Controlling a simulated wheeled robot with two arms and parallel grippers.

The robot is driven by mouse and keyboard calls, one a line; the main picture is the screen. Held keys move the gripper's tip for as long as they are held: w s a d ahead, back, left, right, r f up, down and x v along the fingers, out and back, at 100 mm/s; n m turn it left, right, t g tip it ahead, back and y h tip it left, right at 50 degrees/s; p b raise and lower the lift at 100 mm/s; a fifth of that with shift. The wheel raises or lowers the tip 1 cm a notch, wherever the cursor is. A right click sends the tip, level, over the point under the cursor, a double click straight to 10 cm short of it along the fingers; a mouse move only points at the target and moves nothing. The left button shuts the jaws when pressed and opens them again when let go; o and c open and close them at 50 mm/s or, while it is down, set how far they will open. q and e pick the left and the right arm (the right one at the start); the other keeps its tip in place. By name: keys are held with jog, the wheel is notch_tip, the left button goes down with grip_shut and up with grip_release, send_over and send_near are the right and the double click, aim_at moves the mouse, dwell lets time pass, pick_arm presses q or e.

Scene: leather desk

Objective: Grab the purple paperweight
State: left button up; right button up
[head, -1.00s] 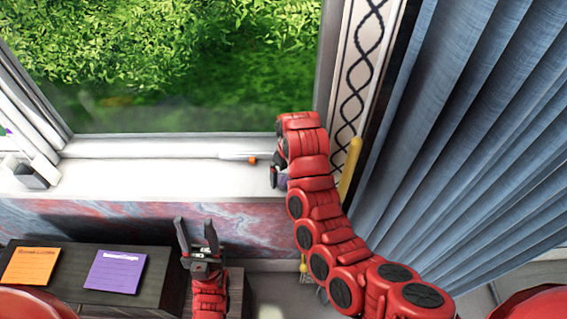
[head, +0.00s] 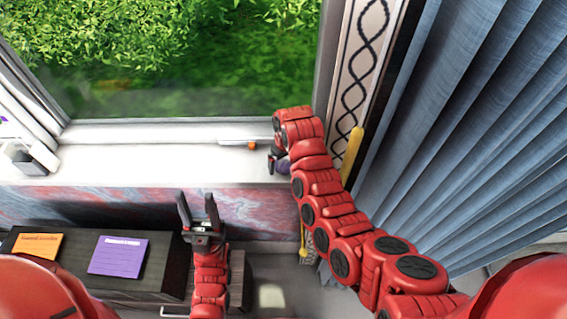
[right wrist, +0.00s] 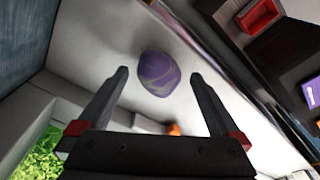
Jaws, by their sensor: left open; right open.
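The purple paperweight (right wrist: 158,75) is a rounded, marbled lump on the white windowsill. In the right wrist view it lies in the gap between the fingertips of my open right gripper (right wrist: 160,75), with space on both sides. I cannot tell how far it reaches between the fingers. In the head view only a bit of purple (head: 284,165) shows beside my right wrist, mostly hidden by the arm. My left gripper (head: 197,203) is open and empty, pointing up in front of the sill, well left of the paperweight.
A slim tool with an orange end (head: 240,144) lies on the windowsill (head: 150,165) left of my right gripper. A dark cabinet (head: 165,262) with an orange sheet (head: 38,247) and a purple sheet (head: 118,256) stands below. A blue curtain (head: 480,120) hangs at the right.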

jog(key=shift+f, duration=0.45)
grip_shut()
dwell(0.4)
